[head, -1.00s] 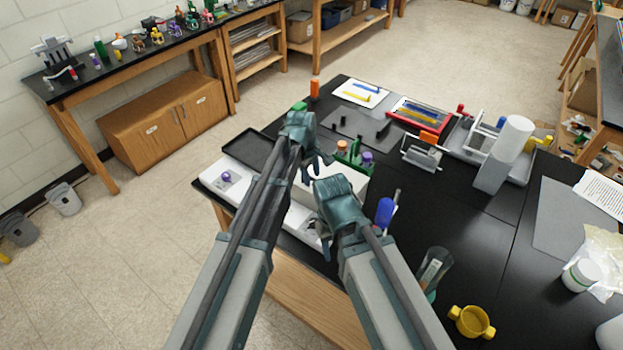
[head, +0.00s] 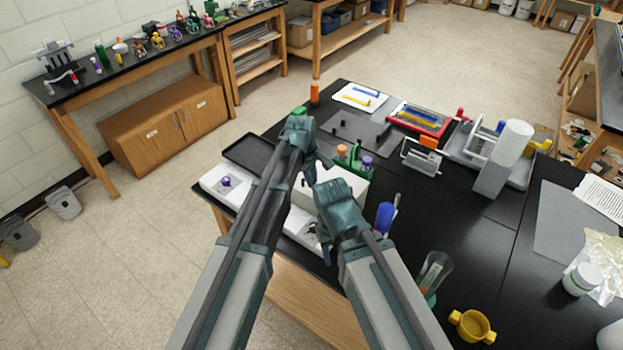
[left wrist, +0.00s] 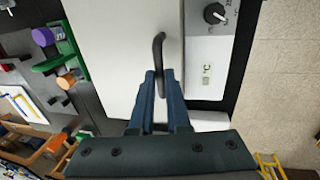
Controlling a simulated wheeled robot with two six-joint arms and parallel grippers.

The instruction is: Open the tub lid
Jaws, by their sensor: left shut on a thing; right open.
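The tub is a white box at the table's near left edge, with a pale lid (head: 350,180) on top, partly hidden by my arms. In the left wrist view the lid (left wrist: 120,45) fills the middle and carries a dark arched handle (left wrist: 158,48). My left gripper (head: 309,180) is over the lid, and in the left wrist view its fingers (left wrist: 158,85) are shut on the handle. I cannot tell whether the lid is raised. My right gripper (head: 323,246) is open and empty near the tub's front panel (left wrist: 214,45), which has a black knob.
A green rack (head: 352,160) with orange and purple caps stands just behind the lid. A black tray (head: 250,150) lies to the left. A blue-handled tool (head: 385,215), a clear beaker (head: 433,272) and a yellow two-handled cup (head: 471,324) stand to the right.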

